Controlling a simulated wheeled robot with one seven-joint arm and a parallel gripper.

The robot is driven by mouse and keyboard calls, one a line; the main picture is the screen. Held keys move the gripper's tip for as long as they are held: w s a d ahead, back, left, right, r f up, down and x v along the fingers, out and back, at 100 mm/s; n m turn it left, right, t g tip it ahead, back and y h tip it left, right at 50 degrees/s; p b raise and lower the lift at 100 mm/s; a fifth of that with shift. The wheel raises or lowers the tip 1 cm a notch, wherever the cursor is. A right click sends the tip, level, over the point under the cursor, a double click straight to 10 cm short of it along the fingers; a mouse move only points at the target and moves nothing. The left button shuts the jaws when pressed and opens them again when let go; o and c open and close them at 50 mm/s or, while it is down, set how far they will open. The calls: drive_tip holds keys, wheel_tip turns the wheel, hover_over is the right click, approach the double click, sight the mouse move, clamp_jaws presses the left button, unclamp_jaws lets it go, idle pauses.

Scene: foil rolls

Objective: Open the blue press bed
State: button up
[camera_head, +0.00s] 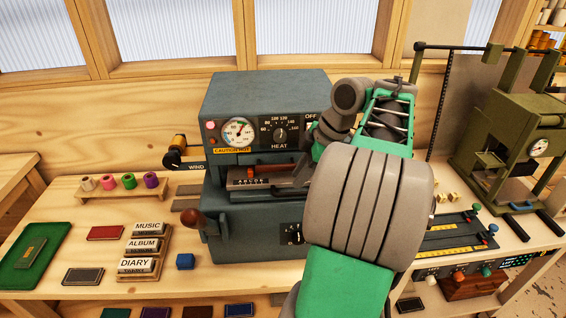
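The blue-grey press (262,92) stands at the middle of the bench. Its bed (244,184), a dark slab with letters along its front edge, sits in the opening below the dial panel. A side lever with a brown knob (192,220) sticks out at the lower left of the press. My arm reaches in from the lower right and covers the right part of the press. My gripper (316,148) is at the right side of the press near the bed's right end. Its fingertips are mostly hidden, so I cannot tell whether it touches anything or is open.
An olive-green press (510,130) stands at the right. Foil rolls (129,181) stand on a small rack at the left.

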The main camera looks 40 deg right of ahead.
sight(297, 193)
drive_tip(key=shift+n, duration=0.5)
drive_tip(key=f+b, duration=0.1)
drive_tip(key=f, duration=0.1)
drive_tip(key=d+f, duration=0.1)
drive_tip(key=f, duration=0.1)
drive_tip(key=w+f+b, duration=0.1)
drive_tip(key=f, duration=0.1)
drive_tip(key=shift+d+f+b, duration=0.1)
drive_tip(key=shift+d+b, duration=0.1)
drive_tip(key=shift+b, duration=0.1)
clamp_jaws()
idle(0.8)
